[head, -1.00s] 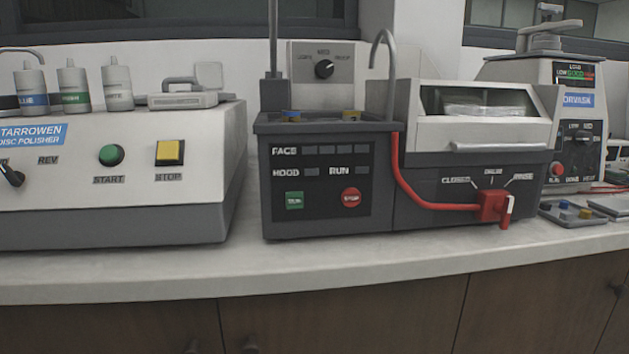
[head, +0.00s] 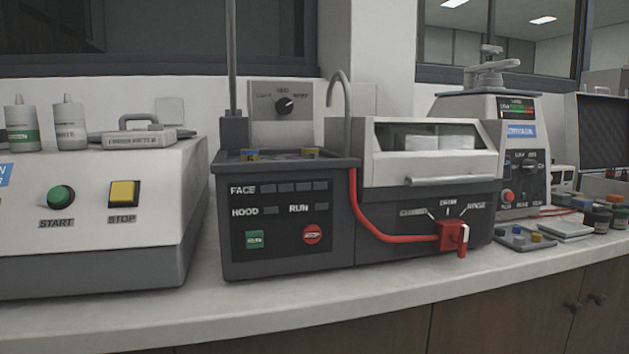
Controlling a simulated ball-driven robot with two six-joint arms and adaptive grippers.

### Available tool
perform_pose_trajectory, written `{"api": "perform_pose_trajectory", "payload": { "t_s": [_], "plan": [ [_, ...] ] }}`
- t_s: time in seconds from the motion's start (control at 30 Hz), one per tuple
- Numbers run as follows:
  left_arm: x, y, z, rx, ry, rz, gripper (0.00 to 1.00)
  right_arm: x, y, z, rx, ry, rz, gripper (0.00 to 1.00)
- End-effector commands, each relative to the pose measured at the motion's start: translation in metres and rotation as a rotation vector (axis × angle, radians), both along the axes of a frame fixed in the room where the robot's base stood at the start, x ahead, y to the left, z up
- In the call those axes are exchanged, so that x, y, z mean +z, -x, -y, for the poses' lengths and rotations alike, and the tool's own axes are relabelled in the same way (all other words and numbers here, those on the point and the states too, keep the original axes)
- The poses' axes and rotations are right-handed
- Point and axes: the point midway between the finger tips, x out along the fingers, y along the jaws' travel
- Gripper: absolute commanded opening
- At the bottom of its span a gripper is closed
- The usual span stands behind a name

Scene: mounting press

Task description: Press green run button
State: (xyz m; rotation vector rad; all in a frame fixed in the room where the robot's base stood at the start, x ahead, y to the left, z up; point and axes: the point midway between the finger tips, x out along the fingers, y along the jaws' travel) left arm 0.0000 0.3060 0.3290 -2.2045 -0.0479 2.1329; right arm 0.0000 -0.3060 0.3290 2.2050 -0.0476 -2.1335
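A square green button (head: 255,239), its small label apparently reading RUN, is on the black front panel of the dark grey machine (head: 290,268) in the middle of the head view. A round red button (head: 312,234) is to its right on the same panel. Above them are rows marked FACE, HOOD and RUN with dark indicator blocks. Nothing covers the green button. Neither of my grippers is in view.
A polisher (head: 95,240) with a green START button (head: 60,197) and yellow STOP button (head: 123,194) stands left. A red lever valve (head: 453,236) with red hose is at right. A press-like machine (head: 488,130) stands farther right. The counter's front strip (head: 330,310) is clear.

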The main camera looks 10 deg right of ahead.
Motion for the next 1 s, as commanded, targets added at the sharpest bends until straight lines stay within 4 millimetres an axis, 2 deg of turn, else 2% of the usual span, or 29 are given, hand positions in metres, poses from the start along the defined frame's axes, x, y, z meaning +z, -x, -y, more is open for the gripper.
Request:
{"api": "perform_pose_trajectory", "payload": {
  "t_s": [0.27, 0.6, 1.0],
  "plan": [
    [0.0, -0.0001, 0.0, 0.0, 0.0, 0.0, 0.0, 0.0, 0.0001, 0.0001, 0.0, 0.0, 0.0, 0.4],
    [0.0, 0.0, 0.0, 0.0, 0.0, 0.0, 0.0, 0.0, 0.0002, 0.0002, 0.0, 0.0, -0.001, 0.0],
    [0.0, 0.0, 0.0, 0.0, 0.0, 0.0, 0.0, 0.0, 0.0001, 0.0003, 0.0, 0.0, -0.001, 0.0]
  ]
}}
